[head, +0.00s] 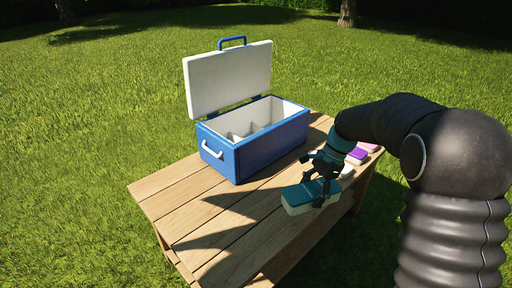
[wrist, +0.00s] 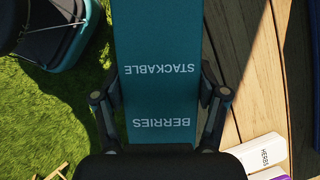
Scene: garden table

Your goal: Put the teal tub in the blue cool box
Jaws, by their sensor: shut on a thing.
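The teal tub (head: 298,200) has a teal lid and a pale body. In the head view it is at the near right part of the table. My gripper (head: 322,184) is shut on it from above. In the wrist view the fingers (wrist: 162,108) press on both long sides of the tub (wrist: 158,85), whose lid reads STACKABLE and BERRIES. I cannot tell its height above the table. The blue cool box (head: 270,148) stands farther back and left, its white lid (head: 230,80) raised. White dividers show inside; its floor is largely hidden.
Other tubs lie at the table's right edge behind my gripper: a white one (head: 346,172), marked HERBS in the wrist view (wrist: 262,152), a purple one (head: 357,155) and a pink one (head: 369,147). The wooden table (head: 190,205) is bare left of the teal tub. Grass surrounds it.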

